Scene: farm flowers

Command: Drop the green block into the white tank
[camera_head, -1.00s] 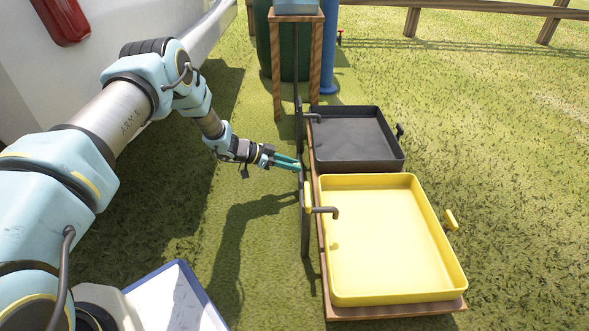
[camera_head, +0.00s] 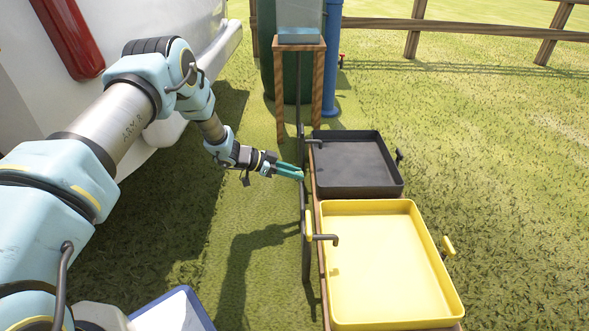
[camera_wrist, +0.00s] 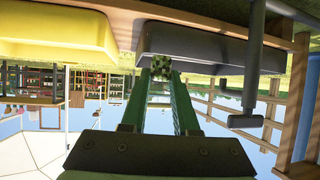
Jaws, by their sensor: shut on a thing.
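My gripper (camera_head: 300,175) is out at the left side of the black tray, beside a dark upright pipe. In the wrist view, its two green fingers (camera_wrist: 162,80) are closed on a small green block (camera_wrist: 162,64) with a mottled pattern. The block is too small to make out in the head view. A pale, see-through tank (camera_head: 299,18) stands on a wooden stand (camera_head: 300,46) at the top middle of the head view, beyond the gripper; its top is cut off. I cannot tell whether this is the white tank.
A black tray (camera_head: 358,188) and a yellow tray (camera_head: 435,262) sit on a wooden base, with pipes along their left side. A green barrel (camera_head: 268,75) and blue pipe (camera_head: 332,60) stand behind the stand. A white vehicle-like body (camera_head: 180,30) is at left. Grass is open at right.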

